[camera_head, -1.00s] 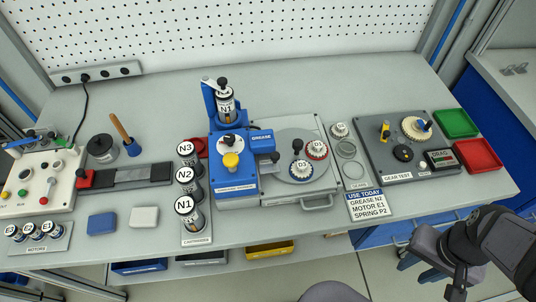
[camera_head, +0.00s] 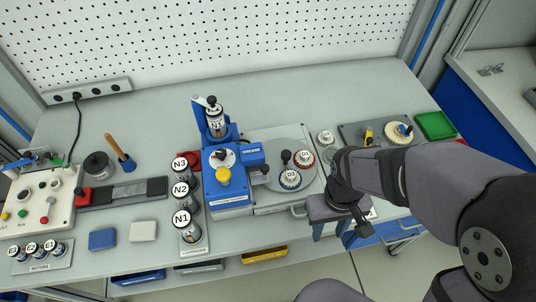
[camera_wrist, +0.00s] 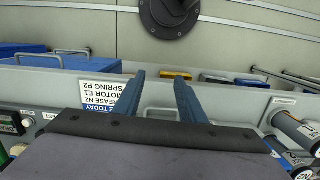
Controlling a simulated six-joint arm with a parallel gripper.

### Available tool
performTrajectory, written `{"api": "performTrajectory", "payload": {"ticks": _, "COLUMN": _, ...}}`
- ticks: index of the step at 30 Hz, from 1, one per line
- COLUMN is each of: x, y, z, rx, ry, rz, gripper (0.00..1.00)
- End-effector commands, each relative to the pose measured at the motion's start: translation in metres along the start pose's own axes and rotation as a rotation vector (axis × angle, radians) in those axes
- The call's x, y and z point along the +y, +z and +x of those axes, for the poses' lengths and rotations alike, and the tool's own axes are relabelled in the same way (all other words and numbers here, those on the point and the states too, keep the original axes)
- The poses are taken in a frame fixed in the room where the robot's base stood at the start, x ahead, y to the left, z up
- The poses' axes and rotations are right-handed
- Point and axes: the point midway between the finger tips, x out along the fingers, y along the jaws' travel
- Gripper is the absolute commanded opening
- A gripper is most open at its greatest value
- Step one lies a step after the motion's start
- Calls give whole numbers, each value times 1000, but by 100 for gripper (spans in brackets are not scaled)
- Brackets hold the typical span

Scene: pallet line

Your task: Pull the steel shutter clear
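A flat light-grey plate (camera_head: 274,198) lies under the round turntable in the head view, with a bar handle (camera_head: 298,209) at its front edge. This looks like the steel shutter, but no label confirms it. My gripper (camera_head: 340,230) is at the bench's front edge, just right of the handle. In the wrist view my gripper (camera_wrist: 157,92) has its two blue fingers apart with nothing held between them. A grey handle (camera_wrist: 161,113) shows between and behind the fingers there, apart from them as far as I can see. My arm hides part of the gear test board.
The blue grease press (camera_head: 227,180) stands left of the plate. Gears sit on the turntable (camera_head: 291,165). Cartridges (camera_head: 187,226) stand further left. The notice card (camera_wrist: 100,95) is close to the gripper. A yellow bin (camera_head: 264,254) is below the bench.

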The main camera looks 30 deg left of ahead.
Motion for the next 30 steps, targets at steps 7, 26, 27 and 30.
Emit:
{"api": "performTrajectory", "payload": {"ticks": 7, "x": -100, "y": -102, "z": -50, "rx": 88, "ry": 16, "rz": -308, "gripper": 37}}
{"api": "performTrajectory", "payload": {"ticks": 26, "x": -127, "y": -156, "z": -160, "rx": 90, "ry": 38, "rz": -803, "gripper": 37}}
{"api": "performTrajectory", "payload": {"ticks": 27, "x": -127, "y": -156, "z": -160, "rx": 89, "ry": 38, "rz": -816, "gripper": 37}}
{"api": "performTrajectory", "payload": {"ticks": 30, "x": -127, "y": -156, "z": -160, "rx": 90, "ry": 39, "rz": -831, "gripper": 37}}
